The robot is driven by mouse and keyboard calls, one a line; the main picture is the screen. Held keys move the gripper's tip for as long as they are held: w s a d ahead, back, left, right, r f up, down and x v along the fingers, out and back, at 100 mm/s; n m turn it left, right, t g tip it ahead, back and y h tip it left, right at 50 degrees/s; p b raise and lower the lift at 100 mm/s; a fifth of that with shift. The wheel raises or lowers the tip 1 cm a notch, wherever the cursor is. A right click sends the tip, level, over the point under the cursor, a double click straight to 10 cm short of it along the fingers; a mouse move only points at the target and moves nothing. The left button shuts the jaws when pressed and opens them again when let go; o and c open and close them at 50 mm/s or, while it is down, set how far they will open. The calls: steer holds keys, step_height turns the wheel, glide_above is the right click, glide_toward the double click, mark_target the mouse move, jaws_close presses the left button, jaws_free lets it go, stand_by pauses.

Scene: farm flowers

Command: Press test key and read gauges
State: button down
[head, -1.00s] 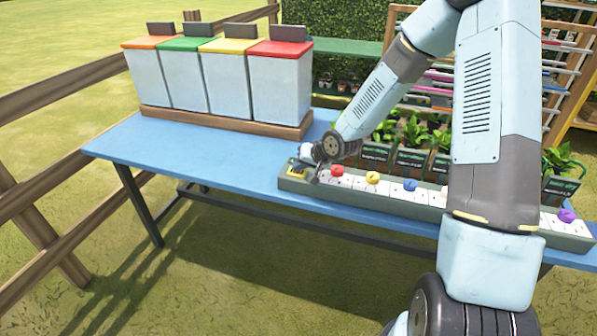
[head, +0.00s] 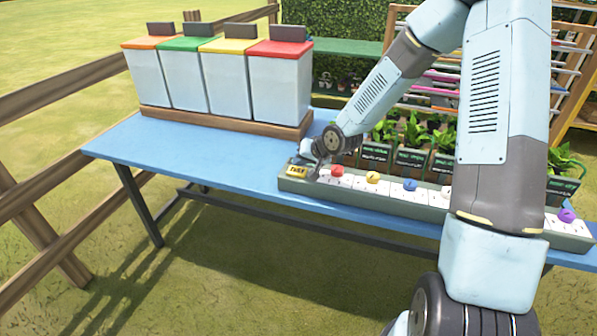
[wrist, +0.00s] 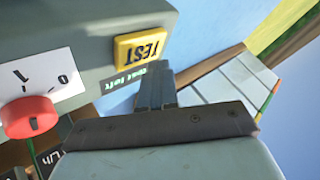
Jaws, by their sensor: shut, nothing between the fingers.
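The yellow test key (head: 297,171) sits at the left end of a long grey-green panel (head: 345,197) on the blue table. In the head view my gripper (head: 312,168) is just right of the key. White gauges with coloured knobs line the panel: red (head: 337,171), yellow (head: 373,177), blue (head: 410,185), purple (head: 567,214). My arm hides some.
Several white bins (head: 279,84) with coloured lids stand on a wooden base at the table's back left. Potted plants (head: 411,155) stand close behind the panel. The blue table (head: 215,152) is clear left of the panel. A wooden fence (head: 60,90) runs along the left.

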mark_target(300, 171)
steer(key=shift+r, duration=2.5)
